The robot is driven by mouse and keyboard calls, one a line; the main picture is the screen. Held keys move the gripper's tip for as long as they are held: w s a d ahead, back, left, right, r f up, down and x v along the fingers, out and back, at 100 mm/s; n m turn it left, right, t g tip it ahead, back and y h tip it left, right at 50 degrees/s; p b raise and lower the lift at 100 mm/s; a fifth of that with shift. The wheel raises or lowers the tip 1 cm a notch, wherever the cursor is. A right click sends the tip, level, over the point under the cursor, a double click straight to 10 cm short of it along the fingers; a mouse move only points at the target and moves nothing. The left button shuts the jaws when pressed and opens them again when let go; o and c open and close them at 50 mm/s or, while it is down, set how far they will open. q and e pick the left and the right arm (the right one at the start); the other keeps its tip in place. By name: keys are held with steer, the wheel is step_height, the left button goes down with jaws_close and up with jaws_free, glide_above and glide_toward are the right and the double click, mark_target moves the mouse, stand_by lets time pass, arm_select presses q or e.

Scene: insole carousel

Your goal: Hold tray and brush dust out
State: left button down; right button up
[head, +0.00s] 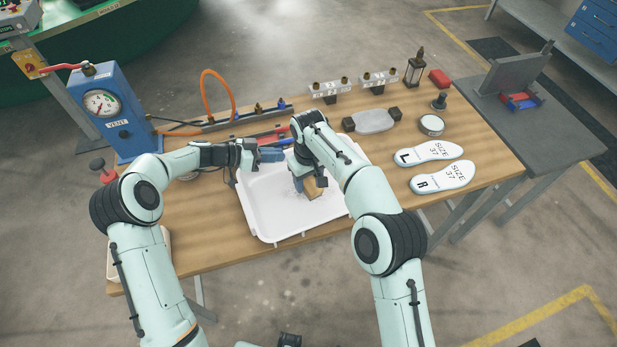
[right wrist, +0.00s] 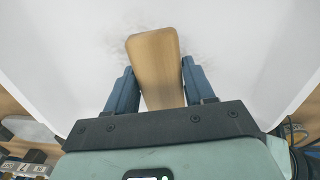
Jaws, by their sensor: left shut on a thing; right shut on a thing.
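The white tray (head: 258,205) lies on the wooden bench, and its pale floor fills most of the right wrist view (right wrist: 60,60). My left gripper (head: 270,155) is shut on the tray's back left rim; the arm partly hides the grip. My right gripper (head: 299,182) is over the tray, shut on a brush with a wooden handle (head: 314,188). In the right wrist view the handle (right wrist: 155,65) stands between the two blue fingers. The bristles are hidden. Faint brownish dust (right wrist: 195,45) shows on the tray floor around the handle.
Two white insoles (head: 440,177) lie to the right on the bench (head: 370,150). A blue gauge box (head: 112,112) stands at the left.

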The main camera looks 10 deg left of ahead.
glide_above(330, 182)
stand_by(0.7)
steer(key=shift+a+f, duration=0.1)
steer(key=shift+f, duration=0.25)
steer(key=shift+f, duration=0.65)
stand_by(0.7)
steer(key=shift+a, duration=0.1)
steer(key=shift+s+a+r, duration=0.1)
steer(key=shift+s+a, duration=0.65)
steer(key=shift+s, duration=0.05)
steer(key=shift+s+a, duration=0.1)
steer(key=shift+s, duration=0.1)
